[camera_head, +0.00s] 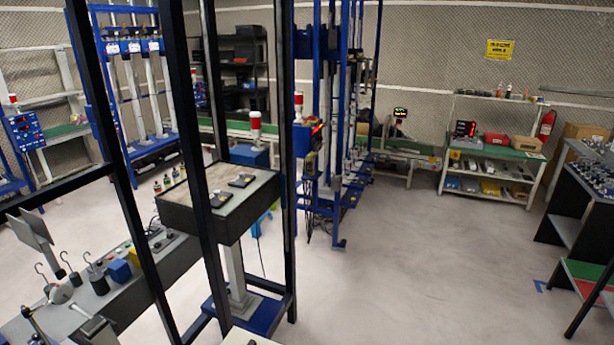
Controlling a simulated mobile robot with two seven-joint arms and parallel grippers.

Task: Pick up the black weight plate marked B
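No plate with a readable B shows in the head view. Two small flat black items (241,181) lie on the grey top of a black-sided pedestal table (190,216); they are too small to identify or to read any mark. Several dark hooked weights (98,282) stand on the long bench (152,268) at the lower left, also without a readable mark. Neither of my grippers is in view.
Black frame posts (196,150) stand close in front, partly hiding the pedestal table. Blue test frames (335,120) stand behind. A stocked shelf (494,160) is at the back right and a dark bench (585,205) at the right. The floor (430,270) between is clear.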

